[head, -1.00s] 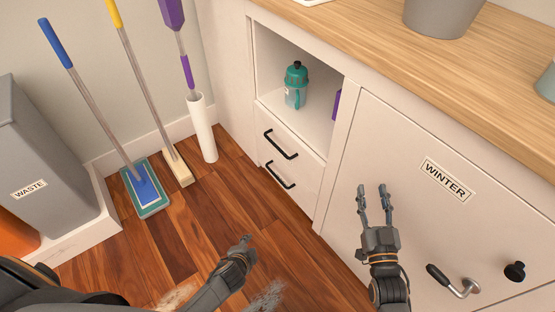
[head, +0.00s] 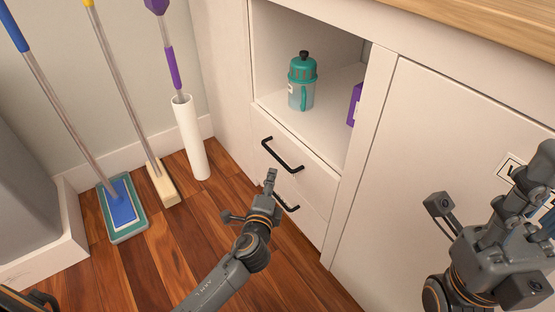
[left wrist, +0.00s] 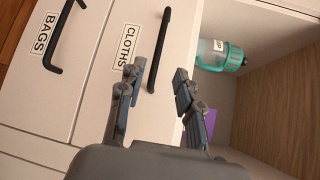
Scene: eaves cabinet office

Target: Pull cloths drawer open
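The cloths drawer (left wrist: 112,75) is a white front labelled CLOTHS, directly below the open shelf in the head view (head: 305,170). It looks closed. Its black bar handle (head: 282,156) also shows in the left wrist view (left wrist: 160,50). My left gripper (head: 270,180) is just in front of the drawers, its tips overlapping the area below that handle in the head view. In the left wrist view my left gripper (left wrist: 158,80) has its fingers apart, with the handle between them in the picture; contact cannot be told. My right gripper (head: 530,175) is before the cabinet door, apparently open and empty.
The bags drawer (left wrist: 38,65) with its own black handle (left wrist: 62,35) is below. A teal bottle (head: 302,82) and a purple item (head: 355,104) stand on the shelf. Mops (head: 122,202) and a white tube (head: 192,138) stand left. Floor between is clear.

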